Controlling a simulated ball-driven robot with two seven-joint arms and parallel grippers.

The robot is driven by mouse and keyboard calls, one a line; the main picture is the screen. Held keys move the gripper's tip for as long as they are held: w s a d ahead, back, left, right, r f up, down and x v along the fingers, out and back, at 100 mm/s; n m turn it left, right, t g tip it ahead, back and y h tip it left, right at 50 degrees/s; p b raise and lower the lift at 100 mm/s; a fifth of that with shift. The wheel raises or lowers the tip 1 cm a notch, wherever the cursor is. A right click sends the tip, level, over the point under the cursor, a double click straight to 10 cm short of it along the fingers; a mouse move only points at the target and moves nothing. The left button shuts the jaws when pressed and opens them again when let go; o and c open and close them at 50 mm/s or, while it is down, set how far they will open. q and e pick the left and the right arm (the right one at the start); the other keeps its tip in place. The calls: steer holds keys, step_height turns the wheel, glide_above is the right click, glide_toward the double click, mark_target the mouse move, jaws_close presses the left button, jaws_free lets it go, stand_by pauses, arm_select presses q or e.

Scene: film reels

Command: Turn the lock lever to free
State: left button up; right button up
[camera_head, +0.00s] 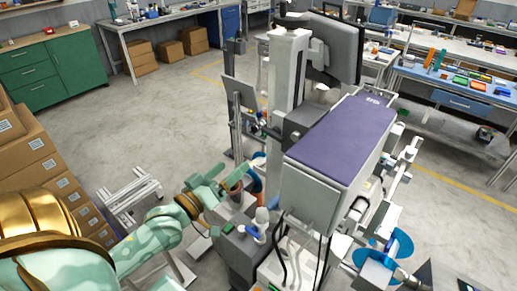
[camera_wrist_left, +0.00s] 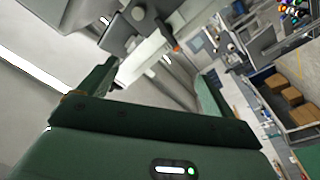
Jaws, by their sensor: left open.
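A tall grey machine with a purple-topped box (camera_head: 345,130) stands in the middle of the head view. Blue reel-like discs show low on it, one at the right (camera_head: 400,243). My left gripper (camera_head: 222,181) is open beside the machine's left side, near a brownish cup-like part. In the left wrist view the gripper's (camera_wrist_left: 160,72) two green fingers stand wide apart. Past them are a pale block (camera_wrist_left: 143,55) and a small orange-red tip (camera_wrist_left: 176,49). I cannot tell for sure which part is the lock lever. My right gripper is not in view.
Cardboard boxes (camera_head: 30,150) are stacked at the left beside my arm. A metal frame (camera_head: 128,192) lies on the floor there. A green cabinet (camera_head: 50,70) and workbenches (camera_head: 460,88) stand farther back. Open concrete floor lies left of the machine.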

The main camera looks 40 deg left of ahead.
arm_select(q)
steer(key=m, duration=0.5)
steer(key=m+g+p, duration=0.1)
steer(key=m, duration=0.2)
glide_toward(271, 136)
steer(key=w, duration=0.8)
steer(key=shift+w+d+r, duration=0.1)
steer(key=shift+w+d, duration=0.2)
steer(key=shift+d, duration=0.05)
steer(key=c, duration=1)
steer(key=shift+r+n+p, duration=0.2)
steer(key=shift+n+p, duration=0.5)
steer(key=shift+p, duration=0.3)
steer(key=shift+f, duration=0.15)
steer(key=o, duration=1)
